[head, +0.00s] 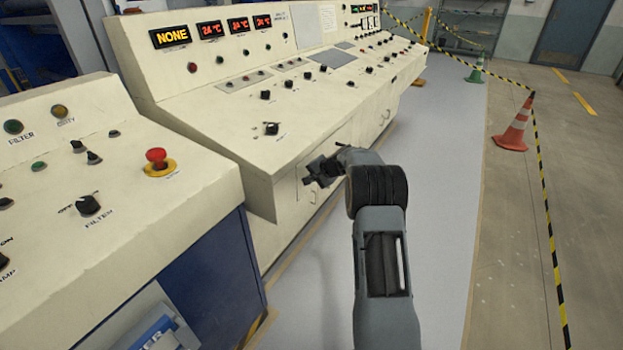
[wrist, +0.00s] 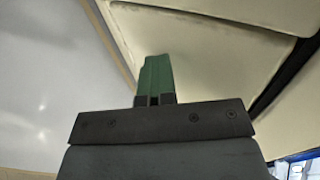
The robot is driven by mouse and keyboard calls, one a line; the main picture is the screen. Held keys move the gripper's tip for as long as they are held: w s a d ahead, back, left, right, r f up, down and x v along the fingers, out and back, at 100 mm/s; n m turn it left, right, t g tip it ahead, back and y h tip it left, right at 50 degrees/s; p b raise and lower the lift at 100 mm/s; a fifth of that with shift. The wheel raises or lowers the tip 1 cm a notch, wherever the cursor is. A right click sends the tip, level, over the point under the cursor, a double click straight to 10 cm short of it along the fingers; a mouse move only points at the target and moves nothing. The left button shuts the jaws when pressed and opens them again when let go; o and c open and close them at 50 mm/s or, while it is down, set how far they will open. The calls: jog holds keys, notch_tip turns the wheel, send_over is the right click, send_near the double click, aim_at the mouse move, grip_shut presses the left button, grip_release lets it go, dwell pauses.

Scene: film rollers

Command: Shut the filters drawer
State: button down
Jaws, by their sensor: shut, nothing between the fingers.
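No drawer can be made out for certain as the filters drawer. A pale grey-blue panel with a blue and white part (head: 155,328) shows at the bottom left, below the near console; it is cut off by the frame edge, and I cannot tell whether it is a drawer. My gripper (head: 312,173) is in front of the long console's lower front, away from that panel. In the wrist view its green fingers (wrist: 157,62) are together and hold nothing. Beige panelling lies beyond them; I cannot tell whether they touch it.
The near console (head: 110,185) has knobs labelled FILTER and a red emergency button (head: 157,157). The long beige console (head: 250,130) has small handles low on its front. Grey floor (head: 440,220) is clear to the right, up to a cone (head: 516,125) and striped tape.

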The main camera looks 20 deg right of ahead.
jog(key=shift+w+a+r, duration=0.1)
jog(key=shift+w+r, duration=0.1)
